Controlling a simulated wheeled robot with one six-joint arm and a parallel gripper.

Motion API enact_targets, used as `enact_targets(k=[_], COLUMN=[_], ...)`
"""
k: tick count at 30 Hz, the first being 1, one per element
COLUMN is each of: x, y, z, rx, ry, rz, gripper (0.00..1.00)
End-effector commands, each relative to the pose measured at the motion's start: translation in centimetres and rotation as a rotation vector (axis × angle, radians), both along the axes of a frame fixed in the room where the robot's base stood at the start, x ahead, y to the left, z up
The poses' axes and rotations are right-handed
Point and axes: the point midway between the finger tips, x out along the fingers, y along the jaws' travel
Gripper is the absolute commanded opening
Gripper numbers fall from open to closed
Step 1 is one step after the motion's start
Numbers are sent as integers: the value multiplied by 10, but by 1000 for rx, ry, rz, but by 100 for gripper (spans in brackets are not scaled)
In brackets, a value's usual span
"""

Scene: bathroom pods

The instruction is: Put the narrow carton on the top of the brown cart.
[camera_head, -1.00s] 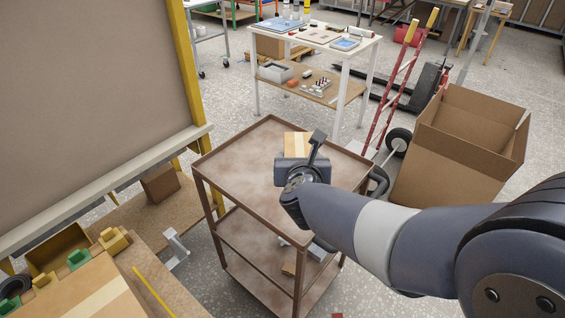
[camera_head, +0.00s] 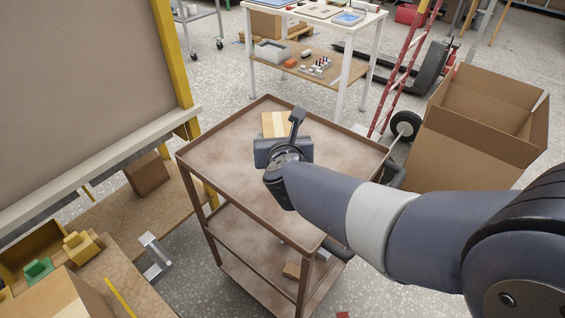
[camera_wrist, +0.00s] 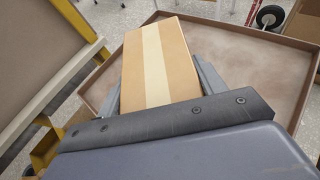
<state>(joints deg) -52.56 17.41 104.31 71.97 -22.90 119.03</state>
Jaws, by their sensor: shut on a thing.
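The narrow carton (camera_wrist: 158,62) is light brown with a pale tape stripe. In the wrist view it sits between the two fingers of my gripper (camera_wrist: 157,88), which is shut on it. In the head view the carton (camera_head: 275,124) shows just beyond my gripper (camera_head: 284,140), over the top of the brown cart (camera_head: 215,150). The cart's rimmed top tray (camera_wrist: 285,75) lies below the carton in the wrist view. My gripper hides the carton's near end, and I cannot tell whether its underside touches the tray.
A large open cardboard box (camera_head: 480,120) and a red hand truck (camera_head: 405,70) stand right of the cart. A white table (camera_head: 345,60) is behind. A large panel with a yellow post (camera_head: 172,55) is at left. The tray around the carton is bare.

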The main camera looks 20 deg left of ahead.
Motion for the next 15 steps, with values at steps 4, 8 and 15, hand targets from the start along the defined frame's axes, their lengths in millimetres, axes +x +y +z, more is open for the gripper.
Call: enact_targets(k=[4,8,15], x=[0,0,0], y=[0,0,0], z=[-27,-51,-73], rx=[-3,-3,-1], ry=[0,0,-1], rz=[-1,-1,-1], gripper=[29,29,29])
